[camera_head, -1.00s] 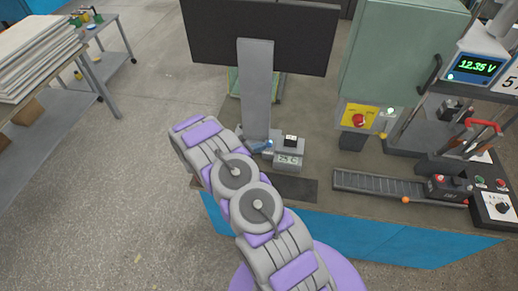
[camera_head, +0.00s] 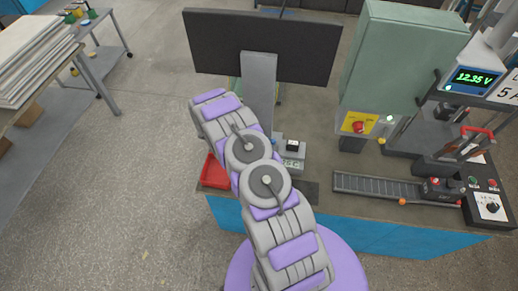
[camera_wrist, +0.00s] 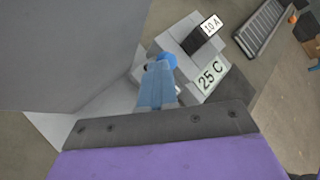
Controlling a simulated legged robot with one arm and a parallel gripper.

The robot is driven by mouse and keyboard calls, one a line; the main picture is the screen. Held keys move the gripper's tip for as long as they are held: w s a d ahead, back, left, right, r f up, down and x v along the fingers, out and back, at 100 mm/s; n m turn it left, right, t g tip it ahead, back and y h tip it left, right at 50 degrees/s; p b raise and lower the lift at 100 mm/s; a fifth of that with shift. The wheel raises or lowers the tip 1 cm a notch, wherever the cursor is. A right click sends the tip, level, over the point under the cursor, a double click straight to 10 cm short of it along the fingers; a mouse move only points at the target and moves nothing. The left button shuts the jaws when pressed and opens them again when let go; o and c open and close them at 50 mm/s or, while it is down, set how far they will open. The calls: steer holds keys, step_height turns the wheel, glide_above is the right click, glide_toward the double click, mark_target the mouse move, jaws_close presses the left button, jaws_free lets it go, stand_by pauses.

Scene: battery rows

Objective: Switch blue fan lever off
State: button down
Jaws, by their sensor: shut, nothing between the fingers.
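In the wrist view my gripper (camera_wrist: 157,88) shows as blue-grey fingers held together, with nothing between them. A bright blue round knob (camera_wrist: 168,60), likely the blue fan lever, shows right at the fingertips. I cannot tell whether they touch. The knob is beside a light grey unit with a "25 C" label (camera_wrist: 210,75) and a black block marked "10 A" (camera_wrist: 208,29). In the head view my arm covers the gripper and the lever; the "25 C" unit (camera_head: 291,164) shows just right of the arm.
A grey post (camera_head: 259,88) carrying a dark monitor (camera_head: 262,45) stands behind the arm. A red tray (camera_head: 213,173) lies left of the arm. A green cabinet (camera_head: 400,60), a roller track (camera_head: 376,185) and a control box (camera_head: 490,205) stand to the right.

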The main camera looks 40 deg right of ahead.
steer(key=shift+w+d, duration=0.1)
steer(key=shift+d, duration=0.2)
steer(key=shift+r+p, duration=0.3)
steer(key=shift+r, duration=0.5)
steer(key=p+v, duration=0.1)
steer(key=v, duration=1.3)
steer(key=shift+w, duration=0.2)
steer(key=shift+d+f, duration=0.1)
steer(key=shift+d, duration=0.1)
